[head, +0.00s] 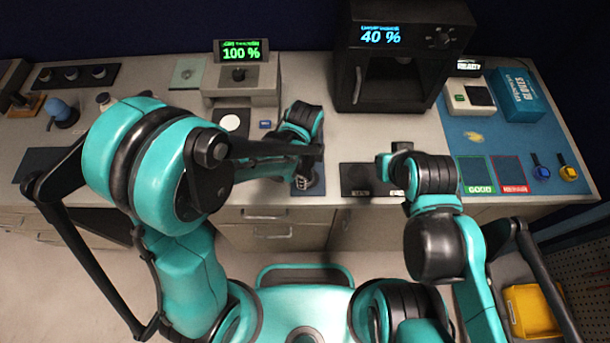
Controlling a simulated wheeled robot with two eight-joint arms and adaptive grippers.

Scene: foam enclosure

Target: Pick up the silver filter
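I cannot make out the silver filter for certain. A small grey, metallic-looking shape (304,182) shows at the counter's front edge, over a dark blue mat (318,186). I cannot tell whether it is the filter or part of my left gripper. My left arm reaches across the counter from the left, and its wrist is just above that mat. The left gripper's fingers are mostly hidden by the arm. My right gripper (392,167) is over the front edge of the counter, beside a black pad (362,180). Its finger opening is not clear.
A grey machine reading 100 % (240,82) and a black machine reading 40 % (398,60) stand at the back. A blue mat (458,137) on the right holds a blue box (517,95) and marked squares. A yellow bin (530,312) is at lower right.

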